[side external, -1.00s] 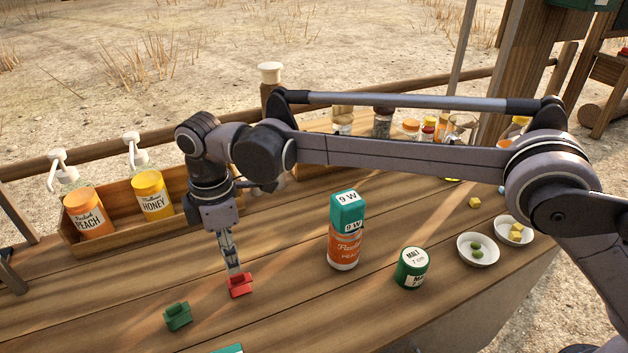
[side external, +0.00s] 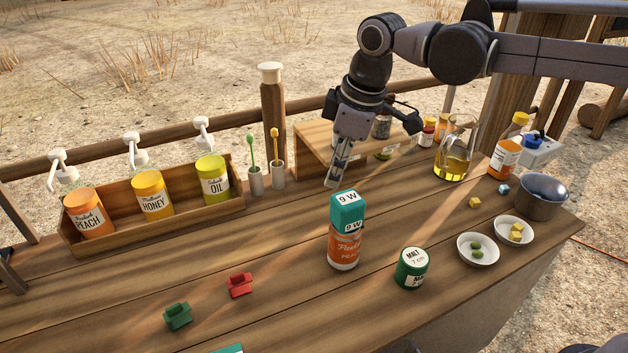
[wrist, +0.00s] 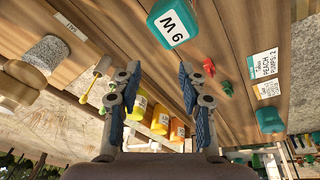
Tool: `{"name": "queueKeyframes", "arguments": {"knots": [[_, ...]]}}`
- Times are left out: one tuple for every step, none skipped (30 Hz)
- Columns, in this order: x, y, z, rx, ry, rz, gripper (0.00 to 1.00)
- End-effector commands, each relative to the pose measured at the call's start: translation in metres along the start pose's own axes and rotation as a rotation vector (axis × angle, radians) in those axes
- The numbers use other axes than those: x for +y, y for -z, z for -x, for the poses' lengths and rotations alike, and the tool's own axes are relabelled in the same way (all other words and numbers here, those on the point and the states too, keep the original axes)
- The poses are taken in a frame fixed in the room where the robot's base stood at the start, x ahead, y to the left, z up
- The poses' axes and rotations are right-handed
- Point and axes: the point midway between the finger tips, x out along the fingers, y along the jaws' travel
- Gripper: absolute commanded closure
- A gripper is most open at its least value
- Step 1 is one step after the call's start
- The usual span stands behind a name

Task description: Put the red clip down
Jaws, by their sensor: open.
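The red clip (side external: 240,285) lies on the wooden tabletop at the front left, just right of the green clip (side external: 178,316). In the wrist view the red clip (wrist: 209,67) and the green clip (wrist: 227,88) show to the right of the fingers. My gripper (side external: 333,184) is raised above the table, behind and above the teal-topped can, well away from the red clip. In the wrist view my gripper (wrist: 158,80) has its fingers spread with nothing between them.
The orange can with a teal "9 W" block (side external: 346,212) stands mid-table. The green malt tin (side external: 411,268) and small bowls (side external: 478,261) are to its right. A wooden crate (side external: 215,205) of pump bottles stands at back left.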

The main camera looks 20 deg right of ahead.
Motion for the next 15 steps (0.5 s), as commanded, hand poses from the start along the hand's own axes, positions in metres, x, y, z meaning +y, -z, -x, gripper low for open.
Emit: {"name": "queueKeyframes", "arguments": {"knots": [[0.007, -0.022, 0.007, 0.016, -0.018, -0.061, 0.58], [0.010, -0.033, 0.009, 0.027, -0.029, -0.096, 0.58], [0.013, -0.048, 0.013, 0.041, -0.042, -0.143, 0.58], [0.015, -0.058, 0.015, 0.053, -0.053, -0.177, 0.58], [0.017, -0.070, 0.017, 0.063, -0.063, -0.211, 0.58], [0.019, -0.085, 0.019, 0.078, -0.077, -0.257, 0.58], [0.020, -0.096, 0.020, 0.089, -0.087, -0.292, 0.58], [0.021, -0.107, 0.021, 0.100, -0.098, -0.325, 0.58], [0.021, -0.122, 0.022, 0.115, -0.111, -0.371, 0.58], [0.021, -0.133, 0.022, 0.127, -0.122, -0.406, 0.58], [0.020, -0.144, 0.022, 0.138, -0.133, -0.438, 0.58], [0.019, -0.159, 0.021, 0.155, -0.147, -0.484, 0.58], [0.018, -0.170, 0.020, 0.166, -0.157, -0.518, 0.58], [0.017, -0.181, 0.018, 0.179, -0.168, -0.551, 0.58], [0.015, -0.195, 0.016, 0.195, -0.182, -0.596, 0.58]]}}
